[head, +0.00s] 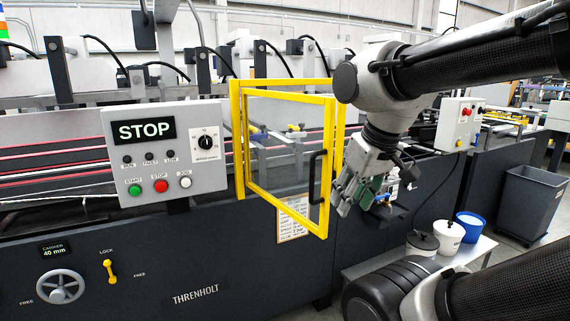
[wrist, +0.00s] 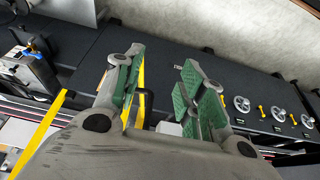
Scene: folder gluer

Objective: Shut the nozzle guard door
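The nozzle guard door (head: 329,150) is a yellow frame with a clear panel. It stands ajar, its free right edge swung out from the yellow fixed frame (head: 238,140) on the machine. A black upright handle (head: 317,177) is on the door near that edge. My gripper (head: 356,200) is just right of the door edge and handle, pointing down. In the wrist view my gripper (wrist: 157,72) has its green-padded fingers apart. A yellow bar of the door (wrist: 139,95) and the black handle (wrist: 147,100) show between the fingers; contact cannot be told.
A control box (head: 168,152) with a STOP display is left of the door. A handwheel (head: 60,287) and yellow lock lever (head: 109,270) are on the lower machine front. Pots and a blue-rimmed tub (head: 468,227) stand on a low table at right. A grey bin (head: 531,203) is beyond.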

